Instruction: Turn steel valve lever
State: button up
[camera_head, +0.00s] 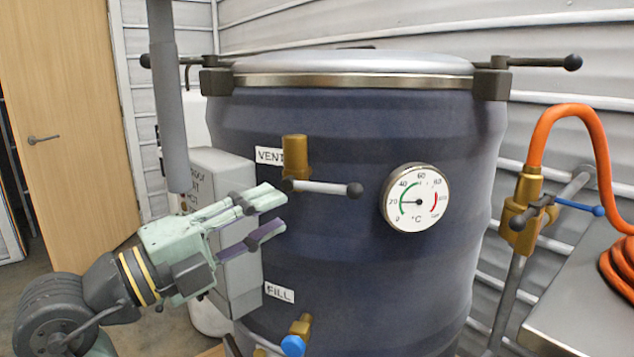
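The steel valve lever (325,187) is a grey bar with a dark ball at its right end. It lies nearly level across the front of a brass valve (295,158) beside the VENT label (269,156) on the dark blue hopper (345,270). My gripper (279,209) points right at the hopper, left of and slightly below the lever. Its two pale green fingers are apart with nothing between them. The upper fingertip is close to the lever's left end; I cannot tell whether they touch.
A dial thermometer (416,198) sits right of the lever. A blue-knobbed valve (293,345) is low by the FILL label (279,292). A grey box (228,170) stands behind my gripper. At right are a blue-handled brass valve (579,207), an orange hose (577,112) and a steel table (590,300).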

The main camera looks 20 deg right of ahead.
aim_at(322, 190)
jog(key=p+x, duration=0.1)
jog(key=x, duration=0.3)
jog(key=p+x, duration=0.2)
jog(key=x, duration=0.3)
jog(key=shift+s+d, duration=0.15)
jog(key=shift+d, duration=0.15)
jog(key=shift+w+d, duration=0.3)
jog(key=shift+d, duration=0.35)
jog(key=shift+c, duration=0.2)
grip_shut()
